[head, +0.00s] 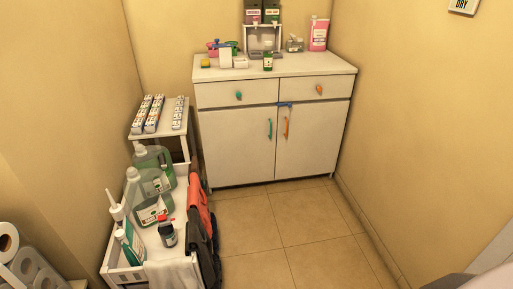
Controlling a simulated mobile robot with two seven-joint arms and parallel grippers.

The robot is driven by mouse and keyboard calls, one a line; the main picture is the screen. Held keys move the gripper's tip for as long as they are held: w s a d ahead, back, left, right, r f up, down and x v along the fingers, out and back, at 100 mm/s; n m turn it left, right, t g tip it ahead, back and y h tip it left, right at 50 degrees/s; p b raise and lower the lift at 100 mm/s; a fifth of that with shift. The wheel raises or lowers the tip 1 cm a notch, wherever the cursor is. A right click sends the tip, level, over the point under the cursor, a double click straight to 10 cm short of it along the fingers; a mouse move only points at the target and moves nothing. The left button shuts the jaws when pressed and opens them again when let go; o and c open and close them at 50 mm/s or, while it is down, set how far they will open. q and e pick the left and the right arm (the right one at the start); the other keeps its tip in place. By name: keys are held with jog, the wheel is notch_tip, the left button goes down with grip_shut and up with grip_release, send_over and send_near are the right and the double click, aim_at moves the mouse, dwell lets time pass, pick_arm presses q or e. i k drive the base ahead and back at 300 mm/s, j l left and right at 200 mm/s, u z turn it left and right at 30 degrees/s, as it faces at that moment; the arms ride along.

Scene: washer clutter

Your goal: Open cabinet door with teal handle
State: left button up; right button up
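A white cabinet (235,142) stands against the far wall, with two drawers above two doors. The left door has a vertical teal handle (269,128) near its inner edge. The right door has a vertical orange handle (286,127) beside it. Both doors are shut. The left drawer has a teal knob (238,95) and the right drawer an orange knob (319,89). A small blue piece (285,104) sits at the top of the doors near the middle; I cannot tell what it is. Neither of my grippers is in view.
A white cart (120,272) with bottles and jugs stands at the left, with red and dark cloths (199,215) hanging on its right side. A white shelf (172,104) holds small boxes behind it. Paper rolls (28,266) are at lower left. The tiled floor (285,220) before the cabinet is clear.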

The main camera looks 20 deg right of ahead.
aim_at(239, 145)
jog(key=z, duration=0.6)
jog(key=i+l, duration=0.2)
jog(key=l, duration=0.2)
jog(key=i+l, duration=0.15)
jog(key=l, duration=0.25)
jog(key=i+l, duration=0.2)
jog(key=l, duration=0.15)
jog(key=i+l+z, duration=0.1)
jog(key=i+l, duration=0.5)
jog(key=i, duration=0.25)
jog(key=i+z, duration=0.2)
jog(key=i, duration=1.45)
